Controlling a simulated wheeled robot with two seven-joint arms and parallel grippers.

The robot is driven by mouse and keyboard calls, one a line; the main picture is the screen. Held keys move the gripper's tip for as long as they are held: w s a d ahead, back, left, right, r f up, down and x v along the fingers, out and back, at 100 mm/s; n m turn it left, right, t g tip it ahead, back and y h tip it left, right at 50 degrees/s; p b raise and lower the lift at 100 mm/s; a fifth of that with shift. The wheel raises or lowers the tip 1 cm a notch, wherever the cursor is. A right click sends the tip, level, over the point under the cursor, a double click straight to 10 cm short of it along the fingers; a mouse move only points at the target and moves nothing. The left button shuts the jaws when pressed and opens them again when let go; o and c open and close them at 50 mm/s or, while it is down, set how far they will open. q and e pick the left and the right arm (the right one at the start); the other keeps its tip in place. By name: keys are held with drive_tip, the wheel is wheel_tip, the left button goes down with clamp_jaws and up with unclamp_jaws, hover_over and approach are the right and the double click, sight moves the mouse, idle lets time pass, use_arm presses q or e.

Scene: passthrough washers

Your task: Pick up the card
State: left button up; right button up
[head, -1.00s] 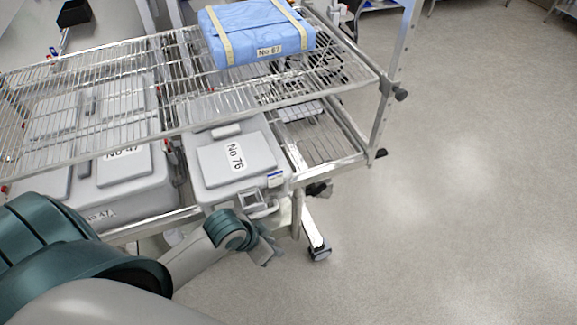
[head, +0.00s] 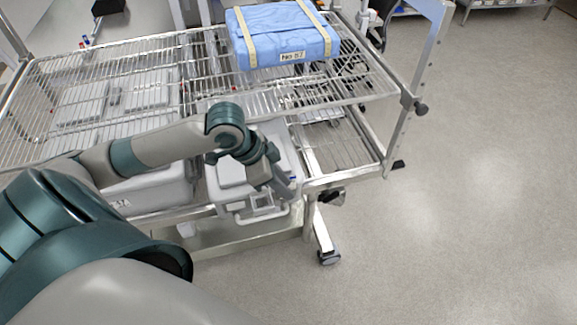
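My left arm comes in from the left, and my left gripper (head: 279,186) hangs over the front right part of a grey lidded container (head: 281,141) on the lower shelf. Its fingers point down and right; I cannot tell whether they are open or shut. I cannot make out a separate card clearly. Only a small blue-edged bit shows at the container's front right corner, beside the fingers, and the gripper hides most of that area. The container's front latch and handle (head: 262,207) show below the gripper. My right gripper is not in view.
A wire-rack cart (head: 120,70) holds a blue wrapped pack (head: 283,36) labelled No 67 on its upper shelf. Another grey container (head: 155,190) sits on the lower shelf at left.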

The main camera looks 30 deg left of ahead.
use_arm(q)
drive_tip(key=w+a+r, duration=0.1)
drive_tip(key=a+r, duration=0.7)
drive_tip(key=r, duration=0.2)
drive_tip(key=shift+w+a+r+n+g, duration=0.15)
drive_tip(key=shift+w+r+n+g, duration=0.15)
drive_tip(key=shift+r+n, duration=0.1)
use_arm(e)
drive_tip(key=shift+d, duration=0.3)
use_arm(q)
drive_tip(key=x, duration=0.5)
drive_tip(key=b+x, duration=0.1)
drive_tip(key=x, duration=0.5)
drive_tip(key=shift+s+a+f, duration=0.1)
drive_tip(key=shift+a+f, duration=0.05)
drive_tip(key=shift+a, duration=0.05)
drive_tip(key=shift+w+d+f+b, duration=0.2)
drive_tip(key=shift+f+b, duration=0.35)
drive_tip(key=shift+b, duration=0.15)
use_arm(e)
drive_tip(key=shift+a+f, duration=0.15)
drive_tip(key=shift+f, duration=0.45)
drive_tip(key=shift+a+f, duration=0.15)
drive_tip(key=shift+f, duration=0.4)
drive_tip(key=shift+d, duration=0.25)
